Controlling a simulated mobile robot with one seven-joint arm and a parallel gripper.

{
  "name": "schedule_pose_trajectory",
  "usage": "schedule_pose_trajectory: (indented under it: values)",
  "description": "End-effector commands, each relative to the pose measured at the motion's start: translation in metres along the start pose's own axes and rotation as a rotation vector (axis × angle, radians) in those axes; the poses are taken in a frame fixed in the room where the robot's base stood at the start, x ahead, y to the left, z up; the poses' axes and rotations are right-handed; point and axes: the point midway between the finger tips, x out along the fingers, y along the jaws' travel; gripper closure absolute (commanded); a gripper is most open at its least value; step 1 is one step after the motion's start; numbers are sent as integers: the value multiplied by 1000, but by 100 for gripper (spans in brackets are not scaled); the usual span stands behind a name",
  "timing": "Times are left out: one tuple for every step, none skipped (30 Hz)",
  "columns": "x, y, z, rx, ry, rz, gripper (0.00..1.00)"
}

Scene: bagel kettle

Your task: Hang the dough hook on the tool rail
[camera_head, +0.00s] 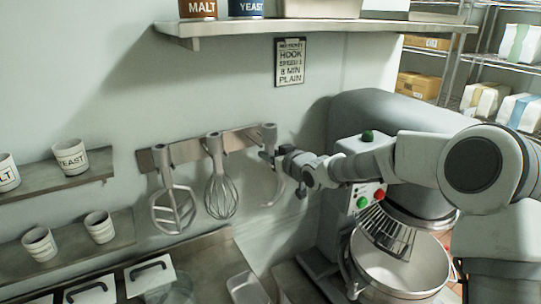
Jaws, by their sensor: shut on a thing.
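The tool rail (238,141) is a metal strip on the back wall, left of the mixer. A flat beater (172,208) hangs at its left, and a wire whisk (220,192) hangs in the middle. The dough hook (276,187) is a pale curved tool at the rail's right end, upright with its curve downward. My gripper (268,155) comes in from the right and is shut on the dough hook near its upper part. The hook's top overlaps the rail's right end in the picture. I cannot tell whether it touches the rail.
My arm reaches across in front of the grey mixer (380,110) with its steel bowl (400,270). A shelf (300,27) is above the rail. Small shelves with labelled cups (70,157) are at the left. A counter with bins (146,277) lies below.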

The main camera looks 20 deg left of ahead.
Motion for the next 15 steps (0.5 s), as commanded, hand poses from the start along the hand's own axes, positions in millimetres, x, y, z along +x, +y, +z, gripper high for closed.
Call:
schedule_pose_trajectory:
  values:
    - [2, -1, -3, -1, 5, -1, 100]
    - [4, -1, -3, -1, 6, -1, 100]
    - [6, 0, -4, -1, 6, -1, 100]
    - [7, 0, -4, -1, 6, -1, 100]
    - [8, 0, -4, -1, 6, -1, 100]
    - [10, 0, -5, -1, 6, -1, 100]
    - [11, 0, -5, -2, 6, 0, 100]
    - [12, 0, -6, -1, 6, 0, 100]
    - [14, 0, -6, -1, 5, 0, 100]
    - [15, 0, -6, -1, 5, 0, 100]
    - [16, 0, -6, -1, 5, 0, 100]
    - [18, 0, -6, -1, 5, 0, 100]
    - [19, 0, -7, -1, 6, 0, 100]
    - [20, 0, -7, -1, 6, 0, 100]
    - [22, 0, -8, -1, 6, 0, 100]
